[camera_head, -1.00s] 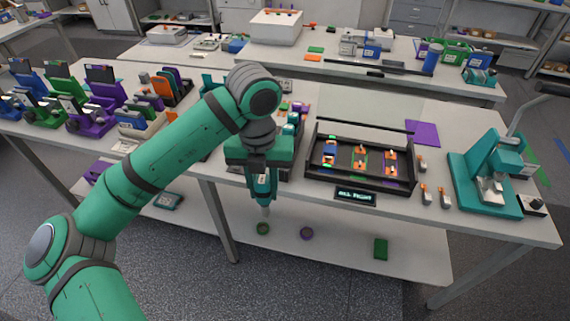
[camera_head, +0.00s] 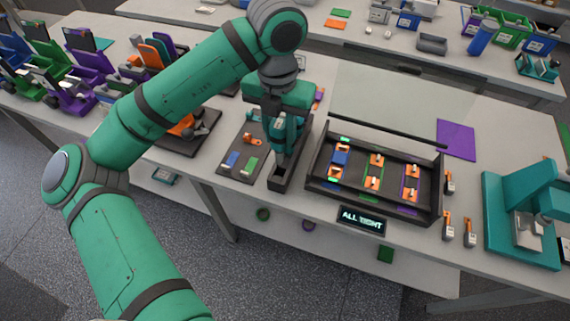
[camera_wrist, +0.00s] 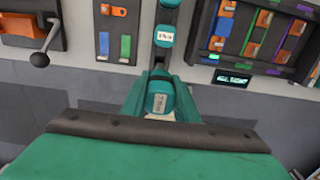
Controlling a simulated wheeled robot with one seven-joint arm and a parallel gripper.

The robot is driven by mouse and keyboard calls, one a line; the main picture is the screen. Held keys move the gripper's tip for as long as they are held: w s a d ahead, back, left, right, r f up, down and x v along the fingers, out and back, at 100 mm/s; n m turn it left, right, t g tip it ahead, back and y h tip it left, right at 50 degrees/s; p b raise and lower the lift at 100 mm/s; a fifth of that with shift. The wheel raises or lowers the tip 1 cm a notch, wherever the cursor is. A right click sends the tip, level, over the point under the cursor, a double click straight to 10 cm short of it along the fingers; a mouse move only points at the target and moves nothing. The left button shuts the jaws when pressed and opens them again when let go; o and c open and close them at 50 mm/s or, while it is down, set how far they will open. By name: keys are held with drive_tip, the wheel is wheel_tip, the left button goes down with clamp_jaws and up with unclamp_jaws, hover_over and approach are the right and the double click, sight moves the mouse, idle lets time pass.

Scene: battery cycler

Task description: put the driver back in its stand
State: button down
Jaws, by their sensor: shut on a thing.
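My gripper (camera_head: 284,128) is shut on the driver (camera_head: 281,152), a teal tool with a paler lower end, held roughly upright. In the wrist view the driver (camera_wrist: 158,103) shows as a teal body with a white label between the fingers. The stand (camera_head: 278,180) is a narrow dark block with an opening near its front end. The driver's lower end appears over or at this block; I cannot tell whether it is inside. In the wrist view a teal piece with a white label (camera_wrist: 164,36) lies along the dark strip ahead of the gripper.
A mat (camera_head: 232,171) with blue, green and orange pieces lies just left of the stand. A black tray (camera_head: 325,192) with orange fixtures is close on the right, behind a lit display (camera_head: 362,219). A teal press (camera_head: 525,220) stands far right.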

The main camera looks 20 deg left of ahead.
sight(280, 159)
wheel_tip(280, 159, down, 10)
drive_tip(key=shift+r, duration=0.1)
idle(0.4)
drive_tip(key=c, duration=1.4)
unclamp_jaws()
drive_tip(key=shift+f, duration=0.2)
drive_tip(key=shift+w, duration=0.1)
wheel_tip(280, 159, up, 12)
drive_tip(key=shift+r, duration=0.2)
